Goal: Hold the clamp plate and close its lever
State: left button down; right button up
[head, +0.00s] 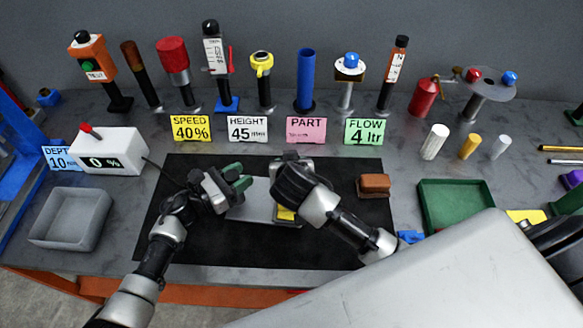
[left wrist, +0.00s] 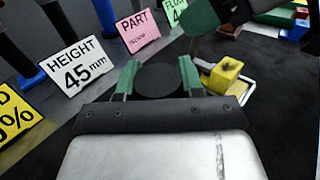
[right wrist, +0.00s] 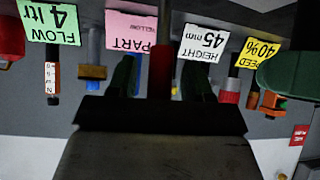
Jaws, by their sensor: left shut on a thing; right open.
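The pale grey clamp plate (head: 252,213) lies on the black mat, with a yellow block (head: 285,214) on it. The block also shows in the left wrist view (left wrist: 222,74). My left gripper (head: 240,184) is at the plate's left end. In the left wrist view its green fingers are shut on a round black part (left wrist: 160,80), which looks like the plate's grip. My right gripper (head: 296,184) is over the plate, its fingers hidden in the head view. In the right wrist view its fingers are open on both sides of a red bar (right wrist: 160,70), apparently the lever; contact is unclear.
A brown block (head: 374,185) lies on the mat (head: 185,225) at the right. A grey tray (head: 70,218) is at left, a green tray (head: 455,203) at right. Signs and several standing tools line the back. The two grippers are close together.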

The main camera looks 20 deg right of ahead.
jog(key=v, duration=1.1)
jog(key=shift+s, duration=0.25)
jog(key=shift+a+r, duration=0.1)
jog(key=shift+r, duration=0.05)
